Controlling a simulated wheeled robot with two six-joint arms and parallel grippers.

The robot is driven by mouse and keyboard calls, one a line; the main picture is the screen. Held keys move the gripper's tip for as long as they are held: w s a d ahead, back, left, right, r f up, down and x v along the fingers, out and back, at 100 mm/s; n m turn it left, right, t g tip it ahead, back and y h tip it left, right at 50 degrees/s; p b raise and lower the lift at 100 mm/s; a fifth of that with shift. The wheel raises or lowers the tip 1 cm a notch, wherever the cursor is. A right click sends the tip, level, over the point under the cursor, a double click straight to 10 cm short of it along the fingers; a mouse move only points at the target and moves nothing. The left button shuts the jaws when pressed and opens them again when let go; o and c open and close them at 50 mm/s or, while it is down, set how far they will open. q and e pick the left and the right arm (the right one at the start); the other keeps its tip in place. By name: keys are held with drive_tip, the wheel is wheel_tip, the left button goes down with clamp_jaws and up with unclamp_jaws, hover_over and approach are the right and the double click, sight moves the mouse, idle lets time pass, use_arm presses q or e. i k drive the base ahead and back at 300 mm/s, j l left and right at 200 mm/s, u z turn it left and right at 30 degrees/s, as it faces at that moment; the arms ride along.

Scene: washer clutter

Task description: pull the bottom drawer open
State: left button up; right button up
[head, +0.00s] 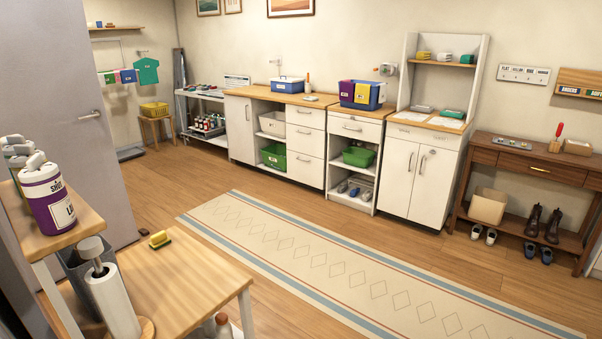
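A white cabinet with a wooden top stands against the back wall in the head view. It has a stack of three drawers with metal handles. The bottom drawer (304,169) is the tallest of the stack, near the floor, and looks shut. The middle drawer (305,140) and top drawer (305,117) above it also look shut. Other drawers are a single one (345,130) above an open shelf to the right, and one in the brown console table (520,166). Neither of my grippers is in view. The cabinet is well across the room from the camera.
A long patterned rug (350,265) lies on the wooden floor before the cabinets. A wooden table (185,280) with a paper roll (112,300) and a sponge (160,239) stands near at left. A grey door (70,120) is at left. Shoes (483,234) sit by the console table.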

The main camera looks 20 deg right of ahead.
sight(307, 169)
drive_tip(key=i+l+z, duration=0.45)
drive_tip(key=z, duration=0.15)
drive_tip(key=i+l+z, duration=0.35)
drive_tip(key=i+z, duration=0.75)
drive_tip(key=i, duration=0.25)
drive_tip(key=i+j+u, duration=0.15)
drive_tip(key=i+u, duration=0.3)
drive_tip(key=i, duration=0.15)
drive_tip(key=i+u, duration=0.4)
drive_tip(key=i, duration=0.2)
drive_tip(key=i+l+u, duration=0.3)
drive_tip(key=i+u, duration=0.15)
drive_tip(key=i, duration=0.15)
drive_tip(key=i+j, duration=0.1)
drive_tip(key=i, duration=0.55)
drive_tip(key=i+j, duration=0.15)
drive_tip(key=i, duration=0.55)
drive_tip(key=i+j, duration=0.1)
drive_tip(key=i, duration=0.55)
drive_tip(key=i+j+z, duration=0.45)
drive_tip(key=i, duration=0.3)
drive_tip(key=i+j+z, duration=0.5)
drive_tip(key=i+j, duration=0.1)
drive_tip(key=i, duration=0.1)
